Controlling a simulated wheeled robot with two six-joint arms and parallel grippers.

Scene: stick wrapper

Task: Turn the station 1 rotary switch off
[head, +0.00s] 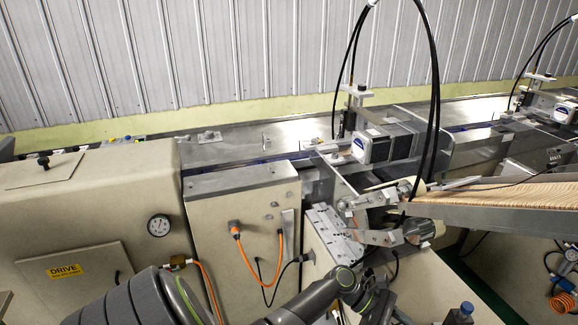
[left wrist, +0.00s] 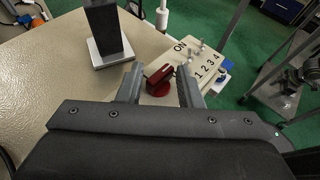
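My right gripper is in neither view.
Small toggle levers (left wrist: 194,53) stand on the label plate, with a blue knob (left wrist: 224,67) beyond. A dark post on a metal base (left wrist: 111,50) stands left of the switch. Orange cables (head: 241,255) hang from the machine front, and a loaded stick tray (head: 500,212) juts out right.

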